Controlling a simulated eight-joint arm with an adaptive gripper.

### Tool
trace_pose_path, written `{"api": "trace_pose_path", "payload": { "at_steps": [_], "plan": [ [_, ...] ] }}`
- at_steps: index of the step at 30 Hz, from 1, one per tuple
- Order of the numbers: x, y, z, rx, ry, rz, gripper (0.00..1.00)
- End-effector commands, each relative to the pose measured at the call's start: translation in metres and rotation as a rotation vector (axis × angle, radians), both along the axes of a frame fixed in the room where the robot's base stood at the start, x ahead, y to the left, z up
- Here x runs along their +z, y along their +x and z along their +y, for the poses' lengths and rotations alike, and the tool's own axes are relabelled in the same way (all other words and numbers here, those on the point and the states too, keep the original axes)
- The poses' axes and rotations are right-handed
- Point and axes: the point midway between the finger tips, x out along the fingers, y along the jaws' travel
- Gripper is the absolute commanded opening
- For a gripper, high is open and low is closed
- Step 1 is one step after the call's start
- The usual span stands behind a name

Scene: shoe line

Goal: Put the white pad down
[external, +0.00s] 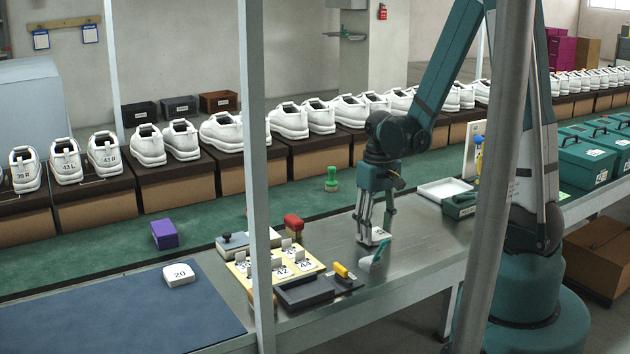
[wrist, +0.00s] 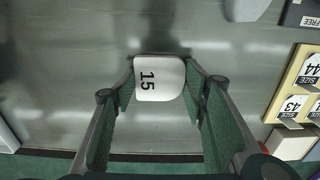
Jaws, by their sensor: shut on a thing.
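A white pad marked 15 (wrist: 160,78) sits between the two fingertips of my gripper (wrist: 159,80) in the wrist view. My gripper is shut on it, with a green-lined finger on each side. In the external view my gripper (external: 374,236) points straight down at the grey metal bench (external: 425,232), and the white pad (external: 380,234) shows at its tips. The pad is at or just above the bench top; I cannot tell whether it touches. Another white pad, marked 20 (external: 180,275), lies on the blue mat (external: 110,310) at the left.
A white tray (external: 445,189) lies behind right. Bare bench lies right of my gripper.

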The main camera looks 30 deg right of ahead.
Motion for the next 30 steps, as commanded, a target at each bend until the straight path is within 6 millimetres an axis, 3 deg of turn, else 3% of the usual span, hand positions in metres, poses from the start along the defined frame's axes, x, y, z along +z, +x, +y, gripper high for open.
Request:
{"api": "trace_pose_path", "payload": {
  "at_steps": [10,11,14,30],
  "plan": [
    [-0.0036,-0.0001,0.0000,0.000,0.000,0.000,0.29],
    [-0.0037,-0.0001,0.0000,0.000,0.000,0.000,0.45],
    [-0.0028,-0.0001,0.0000,0.000,0.000,0.000,0.58],
    [0.0016,-0.0002,0.0000,0.000,0.000,0.000,0.58]
  ]
}}
